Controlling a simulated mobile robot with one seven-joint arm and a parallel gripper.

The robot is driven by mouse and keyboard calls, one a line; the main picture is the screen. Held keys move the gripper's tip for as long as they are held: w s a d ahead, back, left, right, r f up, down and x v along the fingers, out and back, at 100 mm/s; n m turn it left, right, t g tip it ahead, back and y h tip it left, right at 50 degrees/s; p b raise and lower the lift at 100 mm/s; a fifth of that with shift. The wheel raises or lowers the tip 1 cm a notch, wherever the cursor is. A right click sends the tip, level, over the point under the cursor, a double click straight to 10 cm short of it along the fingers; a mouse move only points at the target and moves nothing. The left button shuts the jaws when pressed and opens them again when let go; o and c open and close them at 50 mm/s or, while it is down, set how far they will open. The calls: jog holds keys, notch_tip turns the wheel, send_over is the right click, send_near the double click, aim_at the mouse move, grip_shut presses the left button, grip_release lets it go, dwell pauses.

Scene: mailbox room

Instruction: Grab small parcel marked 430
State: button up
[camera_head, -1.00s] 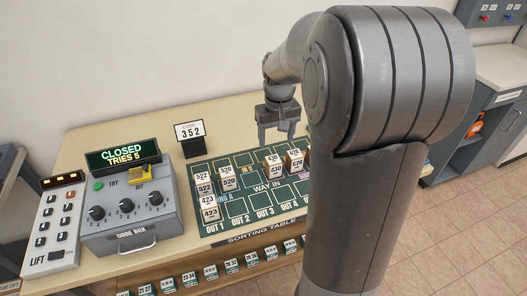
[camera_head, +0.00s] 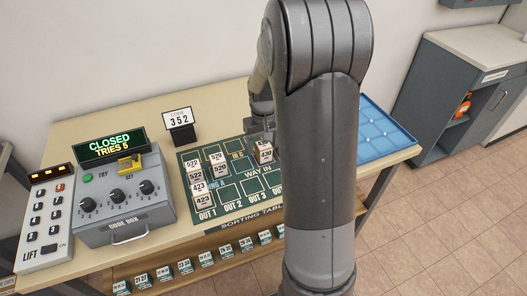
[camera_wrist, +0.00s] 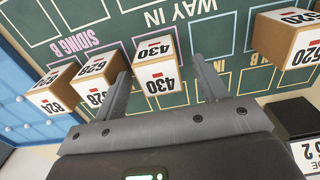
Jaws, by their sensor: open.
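The small parcel marked 430 (camera_wrist: 155,68) is a brown box with white labels, standing on the green sorting mat. It also shows in the head view (camera_head: 264,153), just left of my arm. My gripper (camera_wrist: 159,68) is open, with one finger to each side of the 430 parcel in the wrist view. I cannot tell how far down the fingers reach or whether they touch it. In the head view my gripper (camera_head: 261,128) is just above and behind the parcel, partly hidden by my arm.
Parcels 628 (camera_wrist: 96,80) and 824 (camera_wrist: 54,92) stand close left of 430 in the wrist view. Parcel 520 (camera_wrist: 288,38) is farther right. A code box (camera_head: 125,202) and code sign (camera_head: 180,124) stand on the table. A blue tray (camera_head: 382,135) lies at the right.

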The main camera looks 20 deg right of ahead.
jog(key=shift+f, duration=0.7)
jog(key=shift+c, duration=0.5)
